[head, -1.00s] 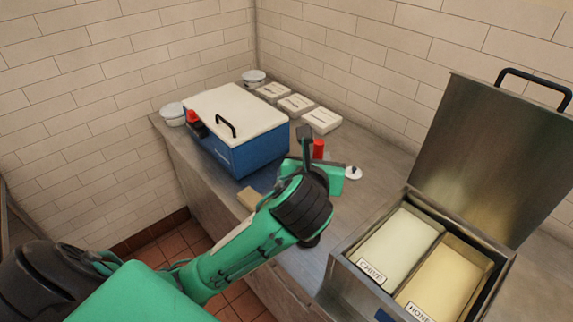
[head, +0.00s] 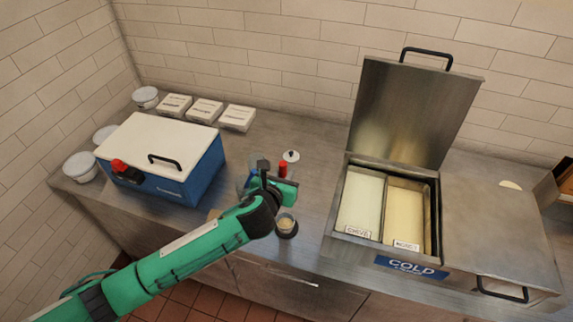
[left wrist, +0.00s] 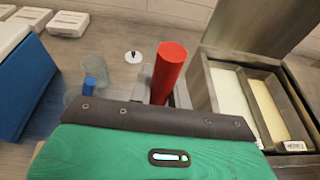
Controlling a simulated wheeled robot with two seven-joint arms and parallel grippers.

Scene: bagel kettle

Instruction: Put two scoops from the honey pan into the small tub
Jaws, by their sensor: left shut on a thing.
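The honey pan (head: 405,215) is the right one of two open pans in the steel cold well, filled with pale yellow spread; it also shows in the left wrist view (left wrist: 267,108). My left gripper (head: 272,182) is shut on an upright red handle (head: 283,170), which stands between the fingers in the left wrist view (left wrist: 168,72). The handle's lower end is hidden. My right gripper is not in view.
The chive pan (head: 361,203) is left of the honey pan, with the raised steel lid (head: 412,110) behind. A blue cooler (head: 165,160) stands left. Clear cups (left wrist: 75,93), a blue piece (left wrist: 95,68) and a small white lid (head: 291,156) are near the gripper.

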